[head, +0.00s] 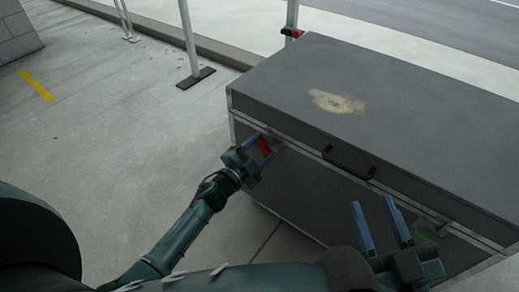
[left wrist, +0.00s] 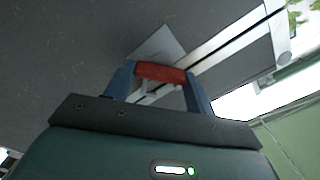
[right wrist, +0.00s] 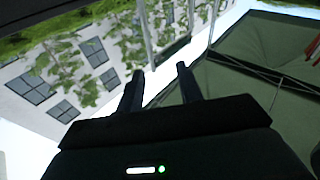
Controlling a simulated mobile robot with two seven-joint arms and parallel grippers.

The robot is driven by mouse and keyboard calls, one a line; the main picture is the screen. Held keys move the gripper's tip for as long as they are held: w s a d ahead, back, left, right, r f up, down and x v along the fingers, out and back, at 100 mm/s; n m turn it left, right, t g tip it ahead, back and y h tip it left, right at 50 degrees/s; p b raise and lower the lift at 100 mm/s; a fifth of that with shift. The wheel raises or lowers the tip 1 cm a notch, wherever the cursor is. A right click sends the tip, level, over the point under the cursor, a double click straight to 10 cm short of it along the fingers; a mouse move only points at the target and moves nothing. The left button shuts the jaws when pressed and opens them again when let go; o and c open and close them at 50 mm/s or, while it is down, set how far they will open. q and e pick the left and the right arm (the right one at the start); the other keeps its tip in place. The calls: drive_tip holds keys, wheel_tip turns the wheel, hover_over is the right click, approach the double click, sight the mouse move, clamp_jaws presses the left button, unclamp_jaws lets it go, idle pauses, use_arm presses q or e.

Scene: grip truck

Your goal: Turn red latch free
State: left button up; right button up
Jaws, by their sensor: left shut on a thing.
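A large grey case (head: 300,190) with a metal-edged lid stands on the pavement. The red latch (head: 264,147) is on its front, near the left end, just below the lid seam. My left gripper (head: 262,150) is at the latch with one finger on each side. In the left wrist view the red latch (left wrist: 160,73) lies between the blue fingers, which are shut on it, over a pale metal plate (left wrist: 158,45). A green latch (head: 428,234) is near the right end of the case front. My right gripper (head: 382,215) is open and empty, in front of the case, left of the green latch.
A dark handle (head: 348,161) sits at the middle of the case front. A metal post on a dark foot (head: 195,78) stands behind the case at left. The pavement (head: 110,130) left of the case is clear.

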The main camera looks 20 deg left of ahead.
use_arm(q)
drive_tip(key=m, duration=0.3)
drive_tip(key=shift+f+m+b, duration=0.1)
drive_tip(key=shift+m+b, duration=0.25)
drive_tip(key=shift+m, duration=0.05)
drive_tip(key=shift+m+b, duration=0.45)
drive_tip(key=shift+m, duration=1.35)
drive_tip(key=o, duration=1)
drive_tip(key=p+v, duration=0.2)
drive_tip(key=v, duration=1.1)
drive_tip(key=shift+s+p, duration=0.1)
drive_tip(key=shift+p, duration=0.2)
